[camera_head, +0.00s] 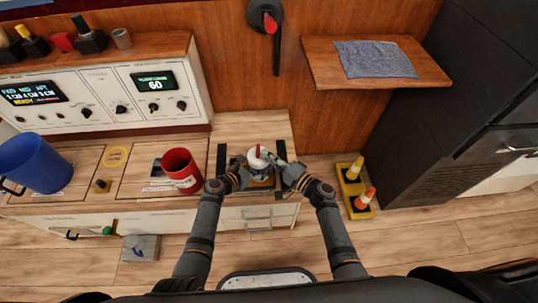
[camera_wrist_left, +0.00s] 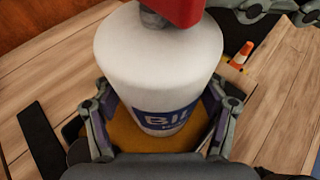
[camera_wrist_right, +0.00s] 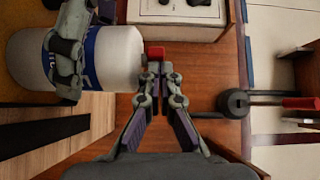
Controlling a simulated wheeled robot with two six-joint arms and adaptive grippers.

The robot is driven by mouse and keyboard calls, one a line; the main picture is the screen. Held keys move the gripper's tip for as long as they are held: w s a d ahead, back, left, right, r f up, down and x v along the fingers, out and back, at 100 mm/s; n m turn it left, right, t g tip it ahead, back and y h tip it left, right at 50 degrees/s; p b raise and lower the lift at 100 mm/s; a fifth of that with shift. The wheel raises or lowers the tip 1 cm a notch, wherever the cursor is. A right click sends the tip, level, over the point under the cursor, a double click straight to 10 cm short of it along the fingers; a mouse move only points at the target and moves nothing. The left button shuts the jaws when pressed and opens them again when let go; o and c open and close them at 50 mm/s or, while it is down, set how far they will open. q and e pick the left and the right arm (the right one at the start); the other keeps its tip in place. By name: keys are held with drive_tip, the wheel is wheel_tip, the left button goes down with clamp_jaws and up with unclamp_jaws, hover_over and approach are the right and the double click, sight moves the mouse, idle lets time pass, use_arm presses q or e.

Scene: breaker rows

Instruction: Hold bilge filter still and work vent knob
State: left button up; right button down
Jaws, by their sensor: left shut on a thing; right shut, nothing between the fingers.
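The bilge filter (camera_head: 257,164) is a white canister with a blue label, standing upright on a yellow base on the counter. The left wrist view shows its body (camera_wrist_left: 158,60) large, with only part of the lettering readable. My left gripper (camera_wrist_left: 160,118) is shut on it, one finger on each side. The red vent knob (camera_wrist_right: 155,53) is on the filter's top; part of it shows in the left wrist view (camera_wrist_left: 172,10). My right gripper (camera_wrist_right: 158,78) is shut and empty, its tips right by the knob. I cannot tell whether they touch it.
A red mug-like container (camera_head: 182,170) and a blue bucket (camera_head: 38,163) stand to the left on the counter. A wooden shelf with a grey cloth (camera_head: 374,59) juts out above right.

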drive_tip(key=s+d, duration=0.5)
drive_tip(key=s, duration=0.5)
drive_tip(key=shift+s+d, duration=0.15)
drive_tip(key=c, duration=2)
unclamp_jaws()
drive_tip(key=shift+r, duration=0.1)
drive_tip(key=o, duration=0.3)
drive_tip(key=shift+w+a+r, duration=0.2)
drive_tip(key=shift+w+r, duration=0.05)
drive_tip(key=o, duration=0.7)
drive_tip(key=w+a+r+g+y, duration=0.1)
drive_tip(key=g, duration=0.1)
drive_tip(key=w+a+r+g+y, duration=0.2)
drive_tip(key=shift+w+a+r+g, duration=0.15)
drive_tip(key=shift+r+g, duration=0.05)
drive_tip(key=shift+g, duration=0.2)
drive_tip(key=o, duration=0.4)
drive_tip(key=w+g, duration=0.1)
drive_tip(key=w+a+r+m+g, duration=0.1)
drive_tip(key=g, duration=0.1)
drive_tip(key=shift+w+r+h, duration=0.1)
drive_tip(key=shift+r+h, duration=0.15)
drive_tip(key=shift+h, duration=0.05)
drive_tip(key=m+g+h, duration=0.4)
drive_tip(key=m+h, duration=0.2)
drive_tip(key=m, duration=0.3)
approach(258, 149)
drive_tip(key=x, duration=0.8)
drive_tip(key=shift+a+f, duration=0.15)
drive_tip(key=shift+f, duration=0.05)
